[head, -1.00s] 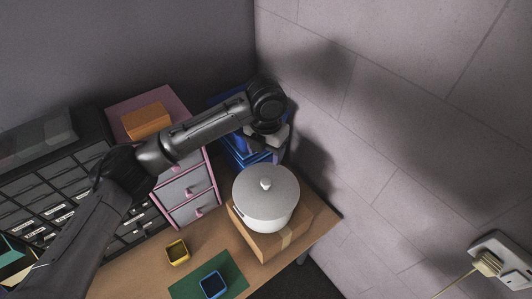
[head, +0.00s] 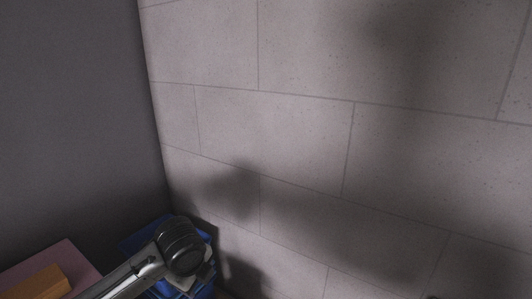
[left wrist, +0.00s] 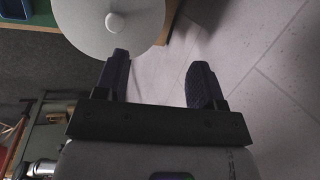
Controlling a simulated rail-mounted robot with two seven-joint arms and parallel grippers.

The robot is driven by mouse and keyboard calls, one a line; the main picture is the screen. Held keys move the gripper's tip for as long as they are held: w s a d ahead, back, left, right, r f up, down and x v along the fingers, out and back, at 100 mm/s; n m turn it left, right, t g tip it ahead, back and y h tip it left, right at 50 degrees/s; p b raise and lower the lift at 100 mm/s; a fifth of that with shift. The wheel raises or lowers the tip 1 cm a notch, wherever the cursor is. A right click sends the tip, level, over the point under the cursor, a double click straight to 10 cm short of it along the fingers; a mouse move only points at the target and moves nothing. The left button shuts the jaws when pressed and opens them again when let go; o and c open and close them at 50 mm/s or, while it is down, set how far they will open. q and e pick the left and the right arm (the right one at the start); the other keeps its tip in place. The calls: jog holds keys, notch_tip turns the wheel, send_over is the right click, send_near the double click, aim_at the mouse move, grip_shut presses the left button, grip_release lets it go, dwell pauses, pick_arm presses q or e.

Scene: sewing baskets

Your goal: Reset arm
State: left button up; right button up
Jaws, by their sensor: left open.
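My left arm shows at the bottom left of the head view, its dark wrist in front of blue drawers; the fingers do not show clearly there. In the left wrist view my left gripper (left wrist: 160,66) is open, its two dark fingers apart with nothing between them. A round white lid with a knob, on a pot (left wrist: 100,28), lies beyond the left finger, whose tip overlaps its edge in the picture. My right gripper is in neither view.
Blue drawers (head: 135,240) stand in the wall corner, beside a pink cabinet top (head: 72,258) with an orange box (head: 38,284). A bare block wall (head: 300,130) fills most of the head view.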

pick_arm(q)
jog(key=s+d+r+n+t+h+p, duration=0.1)
jog(key=s+d+r+n+t, duration=0.1)
jog(key=r+n+t, duration=0.45)
jog(key=s+d+r+n+t+h+p, duration=0.1)
jog(key=s+r+n+t, duration=0.25)
jog(key=r+n, duration=0.45)
jog(key=s+a+f+n+g+y+p, duration=0.1)
jog(key=s+a+f+n+g+p, duration=0.3)
jog(key=s+f, duration=0.7)
jog(key=s+a+f+n+g+y+p, duration=0.1)
jog(key=s+a+f+n+g+p, duration=0.3)
jog(key=s+f, duration=0.75)
jog(key=s+f+m+g, duration=0.1)
jog(key=s+f+g, duration=0.1)
jog(key=s+f, duration=0.6)
jog(key=shift+s+a+f+m+h, duration=0.3)
jog(key=shift+s+f+m, duration=0.1)
jog(key=shift+s, duration=0.8)
